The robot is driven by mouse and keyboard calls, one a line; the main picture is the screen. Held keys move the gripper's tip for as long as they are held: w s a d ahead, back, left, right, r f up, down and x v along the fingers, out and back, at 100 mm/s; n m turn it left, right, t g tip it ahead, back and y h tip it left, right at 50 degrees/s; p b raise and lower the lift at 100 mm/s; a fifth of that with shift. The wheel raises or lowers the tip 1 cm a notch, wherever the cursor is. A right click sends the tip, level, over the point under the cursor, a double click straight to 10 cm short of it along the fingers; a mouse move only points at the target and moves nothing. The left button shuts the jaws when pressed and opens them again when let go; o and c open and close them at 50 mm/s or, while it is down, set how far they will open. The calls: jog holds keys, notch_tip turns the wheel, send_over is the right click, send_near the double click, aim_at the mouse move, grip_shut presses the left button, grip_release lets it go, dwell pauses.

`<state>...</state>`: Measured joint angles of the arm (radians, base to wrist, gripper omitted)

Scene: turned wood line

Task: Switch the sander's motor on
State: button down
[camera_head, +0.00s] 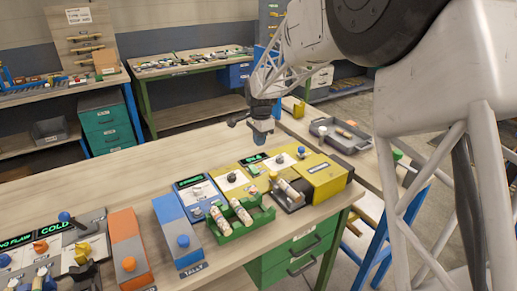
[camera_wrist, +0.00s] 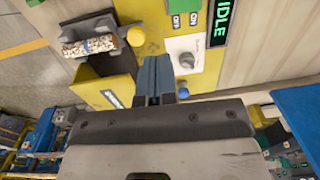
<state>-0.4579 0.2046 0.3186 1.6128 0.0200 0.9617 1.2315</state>
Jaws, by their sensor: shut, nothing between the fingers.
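A yellow machine (camera_head: 325,178) stands on the bench at the right of the row; its name is too small to read, so I cannot confirm it is the sander. The wrist view shows its yellow body (camera_wrist: 112,92), a white plate with a grey dial (camera_wrist: 187,60), ON and OFF labels (camera_wrist: 184,20) and a display reading IDLE (camera_wrist: 222,18). A green part (camera_wrist: 178,3) is cut off beside the labels. My gripper (camera_head: 262,136) is above the machine's back side. Its fingers (camera_wrist: 158,62) are shut and empty, overlapping the panel beside the dial; contact cannot be told.
A speckled cylinder (camera_wrist: 88,45) lies in a holder next to an orange-yellow knob (camera_wrist: 137,36). A blue knob (camera_wrist: 183,93) is close to my fingers. A green tray (camera_head: 240,222) with turned pieces and a blue machine (camera_head: 180,230) stand to the left. Bare bench lies behind.

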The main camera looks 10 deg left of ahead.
jog(key=shift+s+r, duration=0.1)
jog(key=shift+r, duration=0.5)
jog(key=shift+d, duration=0.1)
jog(key=s+d+r+n, duration=0.1)
jog(key=s+d+r, duration=0.3)
jog(key=s+d, duration=0.3)
jog(key=s+d+r+n+t, duration=0.1)
jog(key=s+d+r+n, duration=0.15)
jog(key=s+d, duration=0.5)
jog(key=s+d+r+n, duration=0.1)
jog(key=s+d+r, duration=0.4)
jog(key=d, duration=0.5)
jog(key=s+d+f+n, duration=0.1)
jog(key=s+d, duration=0.3)
jog(key=s, duration=0.4)
jog(key=s+d+f+n, duration=0.1)
jog(key=s+d, duration=0.3)
jog(key=s, duration=0.5)
jog(key=s+d+f+n+t, duration=0.1)
jog(key=s+d+f+n, duration=0.1)
jog(key=s+d, duration=0.3)
jog(key=s, duration=0.4)
jog(key=shift+h, duration=0.3)
